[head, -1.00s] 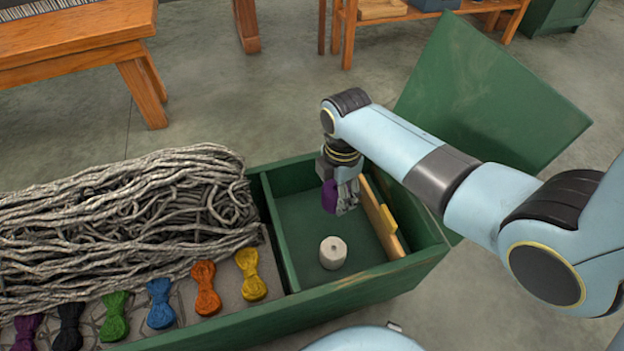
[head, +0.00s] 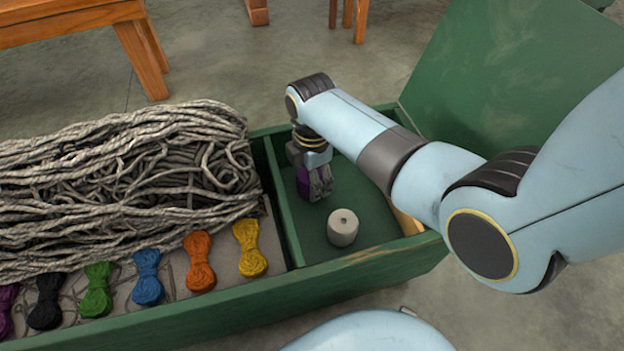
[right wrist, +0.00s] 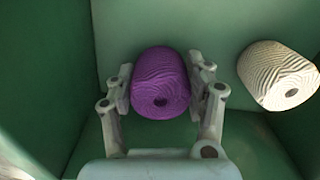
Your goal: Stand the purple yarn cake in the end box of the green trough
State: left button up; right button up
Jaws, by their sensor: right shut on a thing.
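The purple yarn cake (head: 304,183) is held in my right gripper (head: 316,185) inside the end box of the green trough (head: 283,222). In the right wrist view the purple cake (right wrist: 160,84) sits between the two fingers of the right gripper (right wrist: 160,90), its holed end facing the camera. Whether its base touches the box floor, I cannot tell. A cream yarn cake (head: 343,227) stands upright in the same box, to the right and nearer the front, apart from the purple one; it also shows in the right wrist view (right wrist: 278,76). My left gripper is not in view.
A divider separates the box from a heap of grey yarn (head: 120,185). Several coloured skeins, including a yellow one (head: 249,248), lie along the front. The open green lid (head: 510,80) rises behind my right arm. Box floor between the cakes is free.

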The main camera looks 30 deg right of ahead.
dwell(0.3)
jog(key=o, duration=1.2)
jog(key=shift+f, duration=0.1)
jog(key=shift+c, duration=0.2)
